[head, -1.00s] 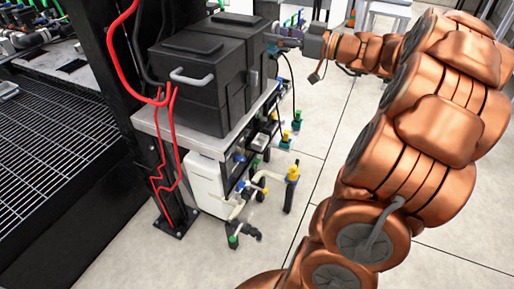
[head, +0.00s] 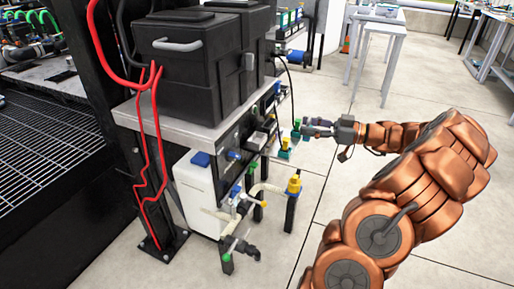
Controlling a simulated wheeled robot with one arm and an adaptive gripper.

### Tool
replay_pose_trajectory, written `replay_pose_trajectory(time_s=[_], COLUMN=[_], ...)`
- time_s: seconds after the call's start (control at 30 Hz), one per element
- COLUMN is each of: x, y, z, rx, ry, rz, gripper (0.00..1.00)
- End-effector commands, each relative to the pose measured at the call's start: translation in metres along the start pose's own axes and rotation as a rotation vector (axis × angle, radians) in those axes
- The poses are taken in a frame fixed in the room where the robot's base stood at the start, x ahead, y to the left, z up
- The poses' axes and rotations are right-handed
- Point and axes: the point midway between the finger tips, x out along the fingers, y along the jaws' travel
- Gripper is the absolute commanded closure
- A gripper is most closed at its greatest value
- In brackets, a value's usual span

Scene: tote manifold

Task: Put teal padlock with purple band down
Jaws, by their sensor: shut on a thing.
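My gripper (head: 315,127) is at the right of the black manifold bench, pointing left, with its fingers shut on a small teal-green thing (head: 297,129). It appears to be the teal padlock, held at the fingertips beside the bench's right side. It is too small to make out a shackle or the purple band. Whether the padlock touches anything behind it cannot be told.
The bench top (head: 185,125) carries large black totes (head: 200,75). Below its right side are a teal and yellow fitting (head: 285,149), a yellow-topped post (head: 293,187) and a white container (head: 196,190). Red hoses (head: 155,150) hang at left.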

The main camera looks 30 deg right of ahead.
Motion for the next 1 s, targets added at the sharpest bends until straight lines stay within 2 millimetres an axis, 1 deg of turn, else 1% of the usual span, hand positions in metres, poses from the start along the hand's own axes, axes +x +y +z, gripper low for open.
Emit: replay_pose_trajectory(time_s=[0.07,0.17,0.3,0.6,0.73,0.97,1.0], x=[0.009,0.028,0.059,0.121,0.140,0.155,0.158], y=[0.000,0.001,0.003,0.009,0.011,0.013,0.013], z=[0.003,0.005,0.009,0.014,0.015,0.016,0.020], rx=[0.000,0.002,0.004,0.001,0.001,0.001,0.002], ry=[0.000,-0.001,-0.003,-0.002,-0.003,-0.002,-0.003], rz=[-0.005,-0.005,-0.006,-0.005,-0.003,-0.002,-0.002], gripper=[0.93,0.93,0.93,0.94,0.94,0.94,0.94])
